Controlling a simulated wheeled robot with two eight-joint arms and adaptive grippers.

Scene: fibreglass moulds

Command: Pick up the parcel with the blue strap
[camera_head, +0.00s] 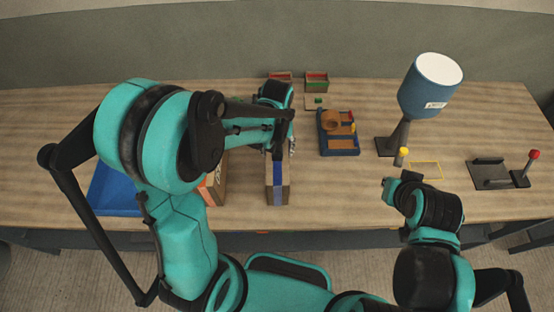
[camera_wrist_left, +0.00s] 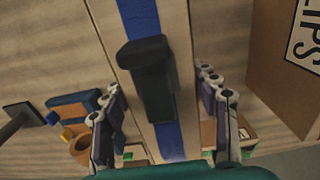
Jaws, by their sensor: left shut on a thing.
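The parcel (camera_head: 270,193) is a tan cardboard box with a blue strap (camera_head: 278,187) running over it, near the middle of the table's front edge. My left gripper (camera_head: 279,147) is over its far part. In the left wrist view the parcel (camera_wrist_left: 188,40) lies between the two fingers (camera_wrist_left: 163,120), one along each side, and the gripper is shut on it. A dark block partly covers the strap there. I cannot tell whether the parcel's underside touches the table. My right gripper (camera_head: 393,184) is over the table at the right, apart from the parcel; its fingers are not clear.
An orange-marked carton (camera_head: 218,188) stands just left of the parcel, and a blue tray (camera_head: 112,197) lies farther left. A blue board with an orange part (camera_head: 338,147), a blue-shaded lamp (camera_head: 425,90) and a red-knobbed clamp (camera_head: 495,173) are to the right. Small bins (camera_head: 317,84) stand behind.

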